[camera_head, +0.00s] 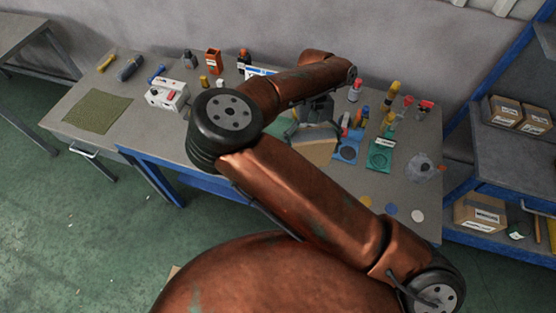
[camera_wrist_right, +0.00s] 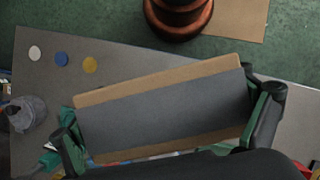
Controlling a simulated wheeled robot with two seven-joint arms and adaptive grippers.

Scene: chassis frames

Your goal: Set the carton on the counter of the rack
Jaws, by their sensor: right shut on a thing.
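The carton (camera_head: 316,148) is brown and partly hidden behind my right arm in the head view, over the workbench. In the right wrist view the carton (camera_wrist_right: 165,108) shows a dark grey band between two brown edges. My right gripper (camera_wrist_right: 168,128) is shut on it, with one green-lined finger at each end. The rack (camera_head: 510,155) stands at the right, with blue posts and a grey counter. My left gripper is not in view.
Two small cartons (camera_head: 506,110) stand at the back of the rack's counter, whose front part looks clear. Another carton (camera_head: 479,213) sits on the lower shelf. The workbench (camera_head: 120,140) carries a white box (camera_head: 167,95), a green mat (camera_head: 93,111) and several bottles and tools.

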